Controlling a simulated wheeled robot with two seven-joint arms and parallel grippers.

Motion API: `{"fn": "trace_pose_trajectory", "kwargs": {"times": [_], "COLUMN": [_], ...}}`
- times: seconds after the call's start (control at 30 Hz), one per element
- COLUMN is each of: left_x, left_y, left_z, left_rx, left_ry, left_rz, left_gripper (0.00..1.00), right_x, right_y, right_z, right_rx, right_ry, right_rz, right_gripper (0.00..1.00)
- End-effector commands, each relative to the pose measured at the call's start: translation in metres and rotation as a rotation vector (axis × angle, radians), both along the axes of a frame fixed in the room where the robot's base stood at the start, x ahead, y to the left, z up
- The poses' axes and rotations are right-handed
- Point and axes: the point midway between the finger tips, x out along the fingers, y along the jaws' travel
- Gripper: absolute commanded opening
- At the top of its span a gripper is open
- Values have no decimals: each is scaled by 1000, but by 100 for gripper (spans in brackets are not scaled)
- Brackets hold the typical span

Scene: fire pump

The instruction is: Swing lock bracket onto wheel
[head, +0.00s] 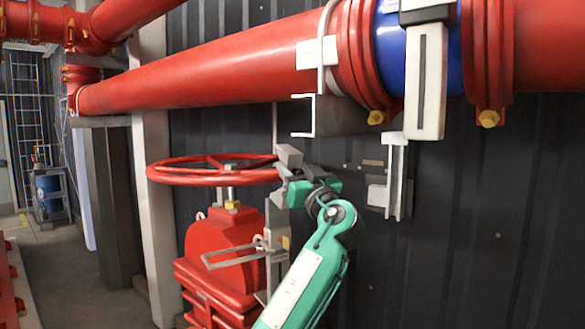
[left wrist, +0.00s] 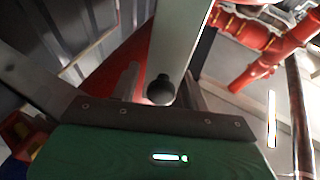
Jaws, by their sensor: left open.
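The red handwheel (head: 213,172) lies flat on top of the red valve body (head: 222,245) in the head view. A grey metal bracket with a long rectangular loop (head: 235,256) hangs at the valve's right side, below the wheel, its loop pointing left. My left gripper (head: 281,170) is at the wheel's right rim, above the bracket. Its jaws are open; whether they touch the rim I cannot tell. In the left wrist view, a pale bar with a dark round end (left wrist: 160,90) shows in front of the gripper, with red behind it. My right gripper is not in view.
A large red pipe (head: 210,70) with a blue section (head: 391,50) runs above. A grey support bracket (head: 335,115) and a pale wall fitting (head: 393,180) are near my arm. A pale post (head: 155,220) stands behind the valve at left. Floor is open at far left.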

Motion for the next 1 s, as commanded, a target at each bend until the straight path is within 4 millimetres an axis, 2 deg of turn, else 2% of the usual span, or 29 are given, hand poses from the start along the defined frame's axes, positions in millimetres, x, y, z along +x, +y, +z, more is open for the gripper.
{"fn": "trace_pose_trajectory", "kwargs": {"times": [0.07, 0.1, 0.3, 0.33, 0.63, 0.8, 1.0], "left_x": [0, 0, 0, 0, 8, 19, 27], "left_y": [0, 0, 0, 0, 6, 14, 19], "left_z": [0, 0, 0, 0, 13, 26, 28], "left_rx": [0, 0, 0, -1, -76, -160, -217], "left_ry": [0, 0, 0, 1, 93, 212, 294], "left_rz": [0, 0, 0, 0, -1, -1, -2], "left_gripper": [46, 42, 3, 0, 0, 0, 0], "right_x": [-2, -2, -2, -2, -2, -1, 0], "right_y": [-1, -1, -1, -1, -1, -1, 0], "right_z": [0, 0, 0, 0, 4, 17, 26], "right_rx": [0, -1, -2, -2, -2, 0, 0], "right_ry": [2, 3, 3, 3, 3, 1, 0], "right_rz": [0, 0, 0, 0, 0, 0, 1], "right_gripper": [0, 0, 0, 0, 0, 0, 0]}}
